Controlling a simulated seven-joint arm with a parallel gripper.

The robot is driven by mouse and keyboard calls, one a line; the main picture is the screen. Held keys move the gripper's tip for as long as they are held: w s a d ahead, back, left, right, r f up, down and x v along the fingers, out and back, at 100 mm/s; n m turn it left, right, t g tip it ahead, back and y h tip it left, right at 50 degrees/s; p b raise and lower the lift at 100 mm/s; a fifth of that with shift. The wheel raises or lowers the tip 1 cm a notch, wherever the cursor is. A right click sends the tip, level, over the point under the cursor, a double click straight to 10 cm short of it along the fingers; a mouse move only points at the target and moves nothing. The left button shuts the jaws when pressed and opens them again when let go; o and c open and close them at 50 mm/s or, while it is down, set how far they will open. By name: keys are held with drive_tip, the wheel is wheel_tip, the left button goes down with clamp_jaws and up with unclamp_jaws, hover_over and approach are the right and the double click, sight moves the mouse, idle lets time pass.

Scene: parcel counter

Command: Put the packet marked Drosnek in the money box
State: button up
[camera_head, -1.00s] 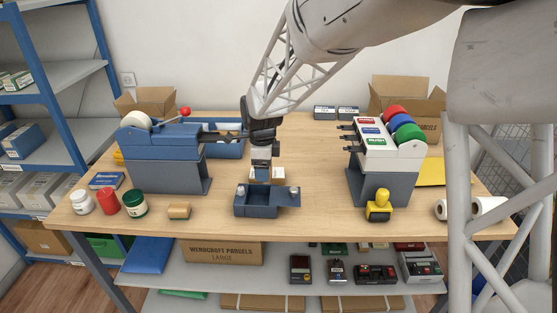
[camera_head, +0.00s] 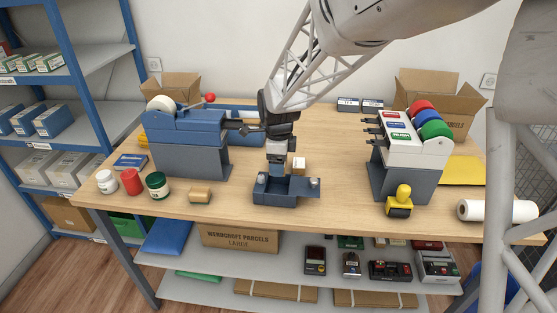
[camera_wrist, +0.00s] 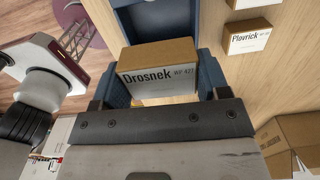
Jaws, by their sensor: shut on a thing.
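The packet marked Drosnek (camera_wrist: 158,72), with a brown top and white label, sits between the two blue fingers of my gripper (camera_wrist: 163,88), which is shut on it. In the head view, my gripper (camera_head: 279,168) points down at the back of the small blue-grey money box (camera_head: 275,200), near the front middle of the counter. I cannot tell whether the packet is above the box or inside its edge. In the head view the fingers hide most of the grip. A small brown-and-white packet (camera_head: 299,165) shows just right of them, its marking unreadable there.
A packet marked Plovrick (camera_wrist: 247,40) lies on the wood at the right in the wrist view. A blue machine (camera_head: 188,135) stands left and a grey dispenser with coloured rolls (camera_head: 402,165) right. A yellow stamp (camera_head: 399,203) and jars (camera_head: 156,186) are near the front edge.

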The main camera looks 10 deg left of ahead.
drive_tip(key=shift+f, duration=2.95)
drive_tip(key=o, duration=1.1)
drive_tip(key=shift+c, duration=0.2)
drive_tip(key=shift+r, duration=3.9)
